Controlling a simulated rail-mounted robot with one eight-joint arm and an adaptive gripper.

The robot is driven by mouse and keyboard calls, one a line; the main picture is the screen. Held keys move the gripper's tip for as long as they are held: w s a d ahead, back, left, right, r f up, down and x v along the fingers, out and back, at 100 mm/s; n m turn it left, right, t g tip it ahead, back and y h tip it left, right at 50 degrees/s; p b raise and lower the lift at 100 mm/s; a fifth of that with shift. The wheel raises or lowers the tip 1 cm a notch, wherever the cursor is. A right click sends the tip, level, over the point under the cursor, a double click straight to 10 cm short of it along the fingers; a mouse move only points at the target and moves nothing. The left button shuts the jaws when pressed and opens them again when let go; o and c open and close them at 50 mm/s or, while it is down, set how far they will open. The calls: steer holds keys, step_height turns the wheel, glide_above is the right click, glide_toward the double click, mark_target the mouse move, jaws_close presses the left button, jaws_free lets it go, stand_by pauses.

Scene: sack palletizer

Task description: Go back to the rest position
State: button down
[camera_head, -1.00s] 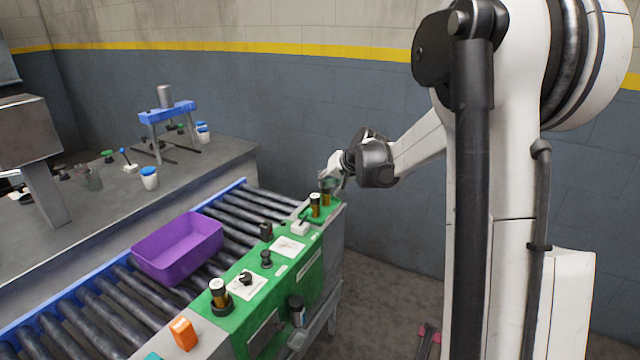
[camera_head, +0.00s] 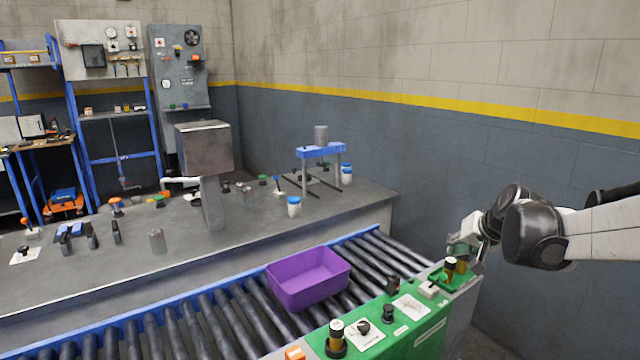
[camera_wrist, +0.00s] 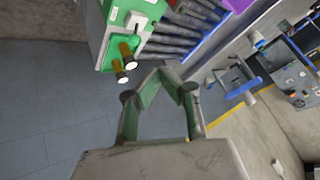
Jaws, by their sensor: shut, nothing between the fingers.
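My gripper (camera_head: 462,248) is at the end of my white and black arm, at the right of the head view, by the far end of the green control panel (camera_head: 418,335). In the wrist view my gripper (camera_wrist: 160,75) has its green fingers drawn together at the tips, with nothing between them.
A purple bin (camera_head: 308,280) sits on the roller conveyor (camera_head: 215,325). A grey workbench (camera_head: 130,265) behind it carries a blue-topped press stand (camera_head: 320,152), a white jar with a blue lid (camera_head: 293,207) and several small items. Open floor and bare wall (camera_head: 430,150) lie beyond the conveyor's end.

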steer(key=s+a+r+n, duration=0.25)
steer(key=s+a, duration=0.65)
steer(key=s, duration=0.6)
steer(key=s+a+f, duration=0.1)
steer(key=s+a, duration=0.1)
steer(key=s, duration=0.6)
steer(key=s+a+f+n+h, duration=0.1)
steer(key=s+a+f, duration=0.1)
steer(key=s, duration=0.6)
steer(key=shift+s+a+f+g, duration=0.2)
steer(key=shift+s+a+g, duration=0.1)
steer(key=shift+a+g, duration=0.15)
